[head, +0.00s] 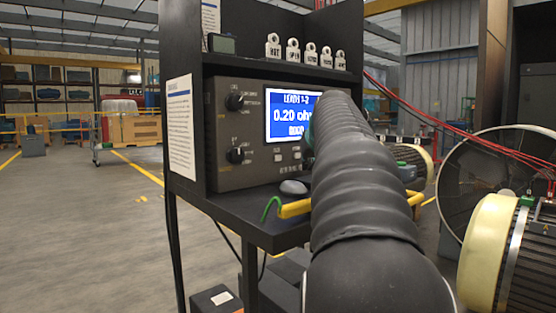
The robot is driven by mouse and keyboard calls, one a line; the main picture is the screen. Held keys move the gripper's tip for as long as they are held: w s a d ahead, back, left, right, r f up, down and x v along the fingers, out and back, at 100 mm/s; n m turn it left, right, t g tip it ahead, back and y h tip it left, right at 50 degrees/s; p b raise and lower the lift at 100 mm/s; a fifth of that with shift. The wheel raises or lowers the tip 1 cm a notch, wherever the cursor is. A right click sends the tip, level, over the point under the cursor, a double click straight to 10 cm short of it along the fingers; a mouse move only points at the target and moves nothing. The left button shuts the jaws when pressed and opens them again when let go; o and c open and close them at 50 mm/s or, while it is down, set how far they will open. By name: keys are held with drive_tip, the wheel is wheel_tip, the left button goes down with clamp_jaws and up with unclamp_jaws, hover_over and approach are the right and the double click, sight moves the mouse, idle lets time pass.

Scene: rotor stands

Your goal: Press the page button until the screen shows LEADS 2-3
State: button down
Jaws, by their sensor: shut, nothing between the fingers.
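The screen (292,116) on the grey test instrument (232,172) is lit blue and white. Its top line reads LEADS 1-2, with 0.20 ohm below; its right edge and the end of its bottom line are cut off by my arm. Small light buttons (278,155) sit under the screen, beside my arm. Their labels are too small to read, so I cannot tell which is the page button. My dark ribbed arm reaches up to the instrument's right side and hides that part of the panel. My gripper is hidden behind it, so contact with a button cannot be seen.
Two knobs (235,102) are at the panel's left. A rotor (505,250) with red cables is at right.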

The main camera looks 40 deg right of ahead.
sight(278, 158)
drive_tip(key=w+p, duration=0.1)
drive_tip(key=w, duration=0.1)
drive_tip(key=w+p, duration=0.1)
drive_tip(key=w, duration=0.1)
drive_tip(key=w+p, duration=0.1)
drive_tip(key=w, duration=0.2)
drive_tip(key=shift+a+r, duration=0.15)
drive_tip(key=shift+a, duration=0.15)
drive_tip(key=shift+w+p, duration=0.35)
drive_tip(key=shift+w, duration=0.35)
drive_tip(key=shift+w+a, duration=0.1)
drive_tip(key=shift+w, duration=0.1)
idle(0.5)
drive_tip(key=shift+w+p, duration=0.25)
drive_tip(key=shift+p, duration=0.1)
drive_tip(key=shift+w, duration=0.35)
idle(0.6)
drive_tip(key=shift+s+f, duration=0.15)
drive_tip(key=shift+f, duration=0.05)
drive_tip(key=shift+s, duration=0.65)
